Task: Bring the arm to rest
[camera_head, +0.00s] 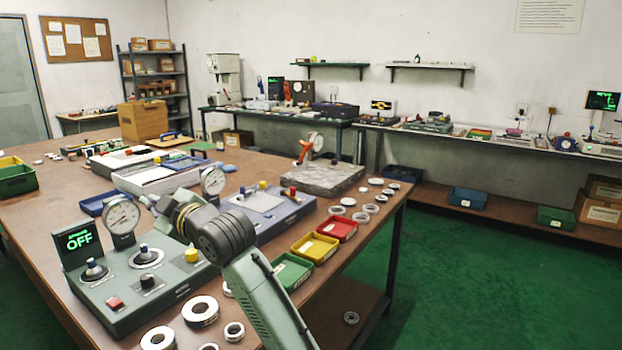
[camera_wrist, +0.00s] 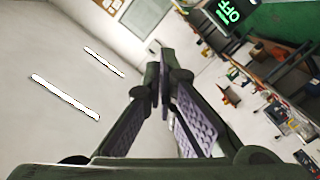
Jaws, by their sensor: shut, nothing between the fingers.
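My gripper (camera_wrist: 163,62) shows in the wrist view with its fingers drawn together at the tips. It is shut and empty, with its patterned pads facing each other. In the head view my arm rises from the bottom edge, bends over the table and points up and left above the grey-green control box (camera_head: 150,285). The gripper itself is hard to make out there. The wrist view is strongly tilted and shows wall, ceiling lights and the far benches.
The brown table (camera_head: 60,225) carries bearing rings (camera_head: 200,311), a green tray (camera_head: 292,271), a yellow tray (camera_head: 314,247), a red tray (camera_head: 338,228) and a stone plate (camera_head: 325,178). A display reading OFF (camera_head: 78,240) and a dial gauge (camera_head: 122,216) stand close by my arm.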

